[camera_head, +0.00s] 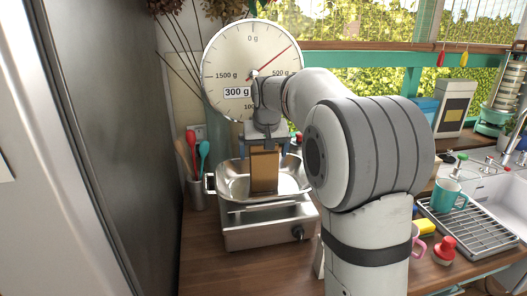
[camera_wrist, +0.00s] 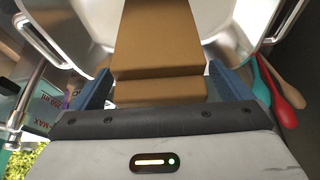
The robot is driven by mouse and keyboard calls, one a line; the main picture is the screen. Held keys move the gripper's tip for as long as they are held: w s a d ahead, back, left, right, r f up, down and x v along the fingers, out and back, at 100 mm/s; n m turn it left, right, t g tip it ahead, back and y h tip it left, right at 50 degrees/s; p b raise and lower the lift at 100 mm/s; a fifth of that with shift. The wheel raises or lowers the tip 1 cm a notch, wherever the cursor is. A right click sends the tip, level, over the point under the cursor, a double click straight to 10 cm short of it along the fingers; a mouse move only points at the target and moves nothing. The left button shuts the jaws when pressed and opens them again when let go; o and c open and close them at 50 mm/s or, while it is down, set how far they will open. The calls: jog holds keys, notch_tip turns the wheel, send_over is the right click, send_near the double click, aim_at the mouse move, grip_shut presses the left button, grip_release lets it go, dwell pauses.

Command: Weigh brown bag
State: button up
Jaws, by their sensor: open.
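The brown bag (camera_head: 264,172) stands upright in the steel pan (camera_head: 232,192) of the weighing scale (camera_head: 268,228). The round dial (camera_head: 240,50) above has its red needle pointing to the upper right, between 0 g and 500 g, and a label reads 300 g. My gripper (camera_head: 265,143) is above the bag, pointing down. In the wrist view the blue fingers of my gripper (camera_wrist: 160,88) are open, one on each side of the top of the brown bag (camera_wrist: 158,40). Whether either finger touches the bag is hard to tell.
A utensil holder (camera_head: 196,193) with red and teal spoons stands left of the pan, near a tall dark panel (camera_head: 105,120). My arm hides part of the counter. To the right are a teal mug (camera_head: 447,195), a drying rack (camera_head: 470,225), a red-capped bottle (camera_head: 444,250) and the sink.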

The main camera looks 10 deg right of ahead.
jog(key=b+v, duration=0.1)
jog(key=v, duration=0.6)
jog(key=shift+s+r, duration=0.15)
jog(key=shift+r, duration=0.25)
grip_shut()
dwell(1.0)
dwell(0.3)
jog(key=s+f, duration=0.5)
jog(key=s, duration=0.5)
jog(key=s+f+g, duration=0.1)
jog(key=s+f, duration=0.5)
jog(key=s, duration=0.5)
jog(key=s+f, duration=0.5)
jog(key=s, duration=0.5)
jog(key=shift+s+f+n, duration=0.2)
jog(key=shift+n, duration=0.1)
